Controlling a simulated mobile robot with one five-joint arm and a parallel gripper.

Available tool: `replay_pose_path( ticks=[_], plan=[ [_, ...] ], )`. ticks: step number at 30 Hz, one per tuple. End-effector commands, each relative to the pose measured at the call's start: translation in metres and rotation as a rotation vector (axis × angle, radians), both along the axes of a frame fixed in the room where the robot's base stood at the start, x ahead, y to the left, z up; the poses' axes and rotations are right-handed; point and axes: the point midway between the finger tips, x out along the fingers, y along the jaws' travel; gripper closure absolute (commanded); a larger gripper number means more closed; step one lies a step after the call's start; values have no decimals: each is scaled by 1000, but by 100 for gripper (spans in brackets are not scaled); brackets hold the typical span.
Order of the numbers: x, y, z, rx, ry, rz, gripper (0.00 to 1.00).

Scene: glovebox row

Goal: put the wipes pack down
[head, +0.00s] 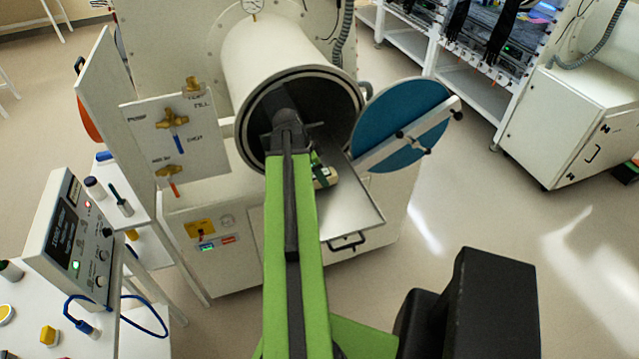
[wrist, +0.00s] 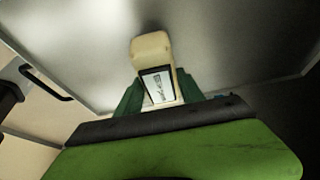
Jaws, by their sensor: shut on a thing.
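The wipes pack (wrist: 151,48) is a cream block with a dark-framed white label. In the wrist view my gripper (wrist: 159,90) is shut on it, with a green finger on each side. In the head view the pack (head: 326,178) shows just right of my arm, over the metal tray (head: 350,207) at the mouth of the round chamber. The tray (wrist: 235,45) fills most of the wrist view behind the pack. I cannot tell whether the pack touches the tray. My arm hides most of the gripper in the head view.
The white cylindrical chamber (head: 272,52) stands open, its blue round door (head: 402,120) swung to the right. A valve panel (head: 176,140) is at its left. A control box (head: 68,240) stands on a white table at the left.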

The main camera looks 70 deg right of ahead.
Motion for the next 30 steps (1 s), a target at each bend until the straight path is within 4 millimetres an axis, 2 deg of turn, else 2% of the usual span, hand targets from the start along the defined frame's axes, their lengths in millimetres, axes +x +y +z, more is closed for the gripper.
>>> replay_pose_path(
  ticks=[1,3,10,14,15,18,20,30],
  plan=[
    [-3,-2,-19,0,0,-6,100],
    [-7,-4,-27,0,0,-12,100],
    [-10,-6,-22,0,0,-17,100],
    [-11,-7,-27,-1,-1,-20,100],
    [-12,-7,-26,0,0,-21,52],
    [-12,-7,-25,0,0,-22,39],
    [-12,-7,-25,0,0,-22,33],
    [-13,-7,-25,0,0,-23,33]
  ],
)
